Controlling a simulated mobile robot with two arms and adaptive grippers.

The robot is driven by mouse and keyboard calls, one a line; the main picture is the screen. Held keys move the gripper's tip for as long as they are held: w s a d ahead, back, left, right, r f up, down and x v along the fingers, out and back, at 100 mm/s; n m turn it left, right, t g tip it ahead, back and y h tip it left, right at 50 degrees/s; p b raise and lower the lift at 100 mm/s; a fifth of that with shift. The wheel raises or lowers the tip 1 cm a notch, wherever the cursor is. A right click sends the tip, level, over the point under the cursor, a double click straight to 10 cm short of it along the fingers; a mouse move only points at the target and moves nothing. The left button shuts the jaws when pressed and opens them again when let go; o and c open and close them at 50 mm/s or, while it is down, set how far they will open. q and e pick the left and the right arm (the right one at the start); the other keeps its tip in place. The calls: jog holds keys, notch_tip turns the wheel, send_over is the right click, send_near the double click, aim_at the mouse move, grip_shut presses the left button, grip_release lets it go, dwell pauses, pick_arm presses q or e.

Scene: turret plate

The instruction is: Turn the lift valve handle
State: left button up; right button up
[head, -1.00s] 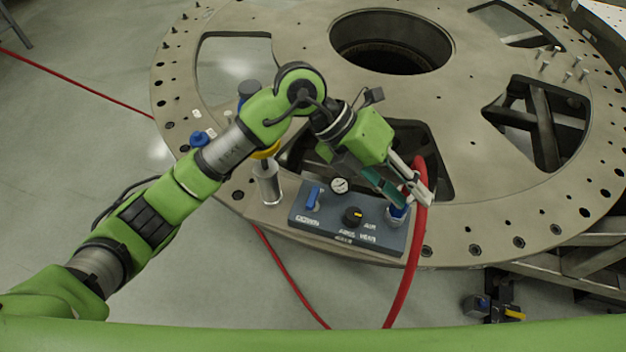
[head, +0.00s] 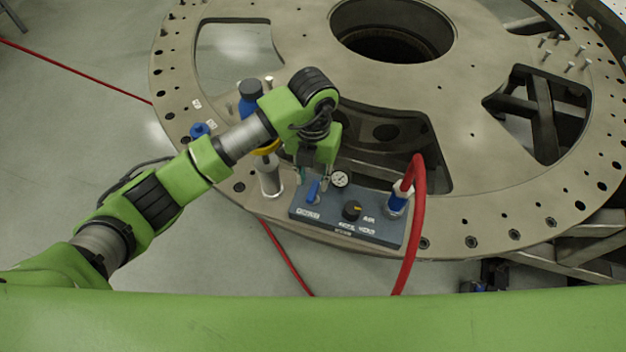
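The grey control panel (head: 377,230) sits on the near edge of the turret plate. A blue valve handle (head: 313,190) stands at its left end, above a white label that reads like "DOWN". My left gripper (head: 313,180) points down just above and behind this handle. Its two fingertips show apart, one on each side of the handle's top; I cannot tell whether they touch it. The green gripper body hides part of the fingers. My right gripper is out of view.
The panel also has a round gauge (head: 340,179), a black knob with a yellow mark (head: 352,210) and a blue fitting (head: 397,204) with a red hose (head: 415,220). The turret plate (head: 470,90) has large openings.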

aim_at(313, 190)
pick_arm(q)
jog(key=shift+f+p, duration=0.5)
jog(key=shift+f, duration=1.55)
grip_shut()
